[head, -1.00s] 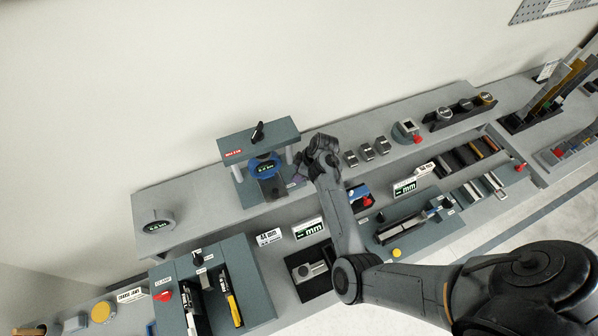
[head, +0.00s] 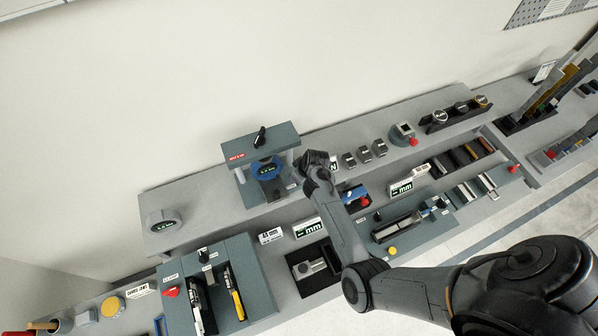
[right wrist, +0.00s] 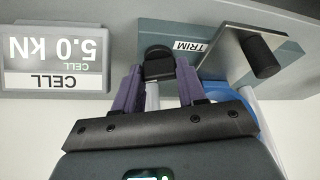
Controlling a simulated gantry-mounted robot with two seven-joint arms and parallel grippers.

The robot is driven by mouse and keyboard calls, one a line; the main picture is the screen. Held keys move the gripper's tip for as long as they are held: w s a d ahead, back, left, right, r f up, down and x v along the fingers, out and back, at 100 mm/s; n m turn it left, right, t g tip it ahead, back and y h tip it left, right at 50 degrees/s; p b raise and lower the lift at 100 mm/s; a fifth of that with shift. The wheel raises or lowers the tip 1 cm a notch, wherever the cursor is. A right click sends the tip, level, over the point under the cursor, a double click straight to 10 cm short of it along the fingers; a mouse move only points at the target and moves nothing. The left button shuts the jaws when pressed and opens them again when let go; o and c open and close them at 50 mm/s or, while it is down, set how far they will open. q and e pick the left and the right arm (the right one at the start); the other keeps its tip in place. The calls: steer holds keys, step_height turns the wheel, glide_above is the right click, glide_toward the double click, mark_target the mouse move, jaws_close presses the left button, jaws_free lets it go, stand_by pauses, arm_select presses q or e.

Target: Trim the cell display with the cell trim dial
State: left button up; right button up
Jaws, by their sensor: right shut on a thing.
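The cell trim dial (right wrist: 158,60) is a small black knob beside a TRIM label (right wrist: 191,46) in the right wrist view. My right gripper (right wrist: 155,72) has its purple fingers shut on the dial, one on each side. The cell display (right wrist: 54,62) shows upside down to the left of the dial and reads 5.0 kN. In the head view my right gripper (head: 298,180) is at the right side of the blue-grey load frame, and my wrist hides the dial. Part of a display showing an N (head: 333,162) peeks out beside the wrist. My left gripper is not in view.
The load frame (head: 261,140) has a blue round gauge (head: 266,169) under its crosshead. In the right wrist view a metal plate with a black knob (right wrist: 261,57) stands close right of the dial. Several small grey blocks (head: 365,154) sit right of my wrist.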

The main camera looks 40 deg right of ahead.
steer(key=shift+m+h, duration=0.3)
steer(key=shift+m, duration=0.6)
steer(key=o, duration=1.1)
steer(key=shift+c, duration=0.2)
steer(key=shift+r, duration=0.1)
steer(key=v, duration=1)
steer(key=shift+a+r, duration=0.2)
steer(key=shift+r, duration=0.1)
steer(key=shift+s, duration=0.1)
